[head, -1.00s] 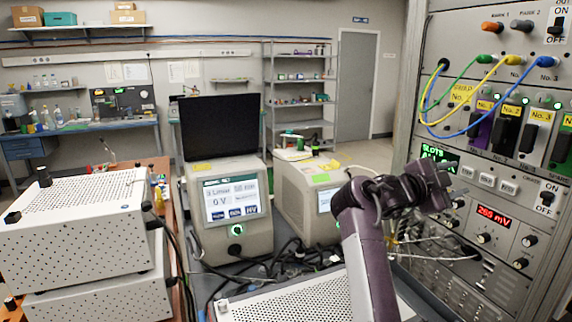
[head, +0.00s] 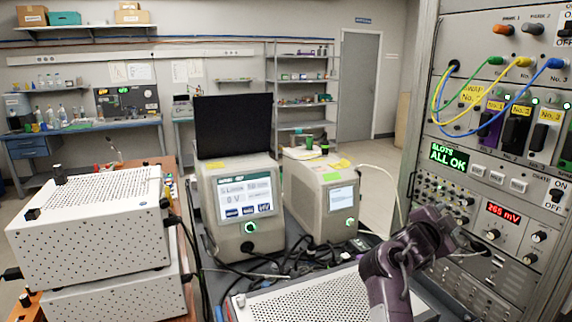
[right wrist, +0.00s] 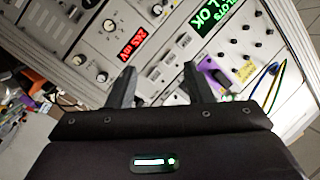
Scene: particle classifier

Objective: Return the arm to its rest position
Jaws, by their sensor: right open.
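My right arm comes up from the bottom of the head view, with its purple-grey links bent toward the rack. My right gripper (right wrist: 160,85) shows in the right wrist view with two dark fingers spread apart and nothing between them. In the head view the gripper end (head: 462,238) is in front of the lower panels of the rack (head: 420,110), and its fingertips are hard to make out. I cannot tell from the views how far it is from the panel. My left gripper is not in view.
The rack carries yellow, green and blue cables (head: 500,125), a green "ALL OK" display (head: 448,156) and a red "265 mV" display (head: 503,213). Two beige instruments (head: 250,235) stand on the bench beside loose cables. White perforated boxes (head: 95,225) are stacked at left.

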